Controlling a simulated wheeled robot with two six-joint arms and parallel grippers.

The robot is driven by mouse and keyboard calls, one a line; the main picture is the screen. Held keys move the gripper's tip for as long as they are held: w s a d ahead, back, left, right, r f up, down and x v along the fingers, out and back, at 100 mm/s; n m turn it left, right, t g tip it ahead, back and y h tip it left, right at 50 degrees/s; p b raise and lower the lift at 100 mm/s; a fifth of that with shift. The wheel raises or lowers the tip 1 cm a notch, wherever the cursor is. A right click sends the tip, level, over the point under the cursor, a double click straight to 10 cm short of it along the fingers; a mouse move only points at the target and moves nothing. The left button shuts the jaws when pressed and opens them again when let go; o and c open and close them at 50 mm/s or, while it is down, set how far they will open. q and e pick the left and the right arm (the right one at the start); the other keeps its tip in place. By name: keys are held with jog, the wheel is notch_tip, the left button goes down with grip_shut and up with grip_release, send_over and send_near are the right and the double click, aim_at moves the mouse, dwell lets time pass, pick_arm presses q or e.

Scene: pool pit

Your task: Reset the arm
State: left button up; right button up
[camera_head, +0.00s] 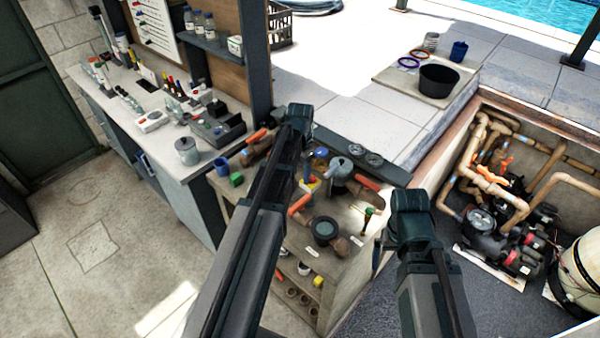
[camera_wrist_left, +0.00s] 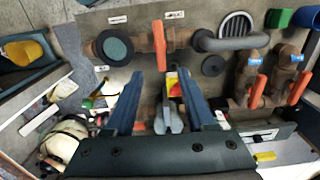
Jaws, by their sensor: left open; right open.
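My left arm reaches across the middle of the head view, and its gripper end (camera_head: 300,118) is over the bench with pipes; its fingers are hard to make out there. In the left wrist view my left gripper (camera_wrist_left: 163,85) shows two blue fingers spread apart. A red-and-yellow tag (camera_wrist_left: 173,86) shows between them, with no visible grip on it. My right gripper end (camera_head: 410,215) is at the bench's right side in the head view. Its fingers are mostly hidden behind the wrist, and I see nothing held.
The bench (camera_head: 350,265) carries orange-handled valves, a round strainer (camera_head: 325,230) and labels. A counter (camera_head: 160,135) with bottles stands at the left. A pit with pipes and pumps (camera_head: 490,225) lies at the right. A black bucket (camera_head: 438,80) stands at the back.

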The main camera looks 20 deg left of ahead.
dwell(0.3)
pick_arm(q)
jog(key=s+d+f+y+b, duration=0.1)
jog(key=s+d+f+b, duration=1.7)
jog(key=d, duration=0.3)
jog(key=shift+s+d, duration=0.15)
jog(key=shift+s, duration=0.45)
